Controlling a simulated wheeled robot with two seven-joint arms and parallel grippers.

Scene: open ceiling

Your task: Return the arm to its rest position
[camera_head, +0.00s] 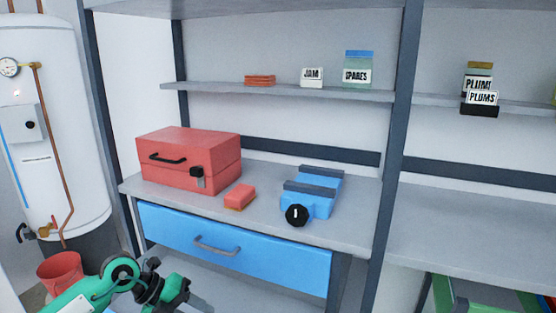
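My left arm (92,290), green and black, comes in at the lower left. My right gripper is not in view.
A grey bench (345,225) carries a closed red toolbox (190,150), a red block (240,196) and a blue vise-like device (310,200). The blue drawer (280,262) looks shut. A red bucket (60,270) and white boiler (45,110) stand left.

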